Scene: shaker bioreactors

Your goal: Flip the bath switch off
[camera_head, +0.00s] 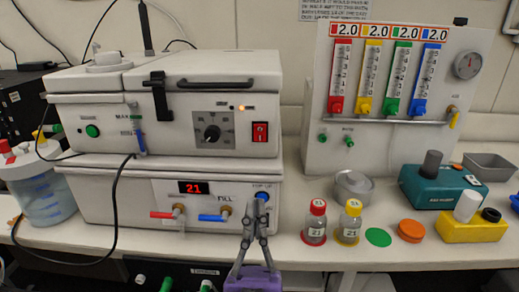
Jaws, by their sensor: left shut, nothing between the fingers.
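The white bath unit stands at the left of the bench, an upper box (187,128) with a lid on a lower box (110,200). A red rocker switch (260,132) is on the upper box's front, right of a black dial (211,132). A small orange light (241,108) glows above and left of it. Which way the rocker is tipped is too small to tell. My left gripper (256,205) is shut and empty, pointing up in front of the lower box, below the switch and apart from it. It partly covers the blue top-up button (262,195). My right gripper is not in view.
The lower box has a red display (194,187), a red-handled tap (162,214) and a blue-handled tap (215,217). Red-capped (315,222) and yellow-capped (349,222) bottles stand to the right. A flowmeter panel (391,140) is behind. A black cable (117,205) hangs at the left.

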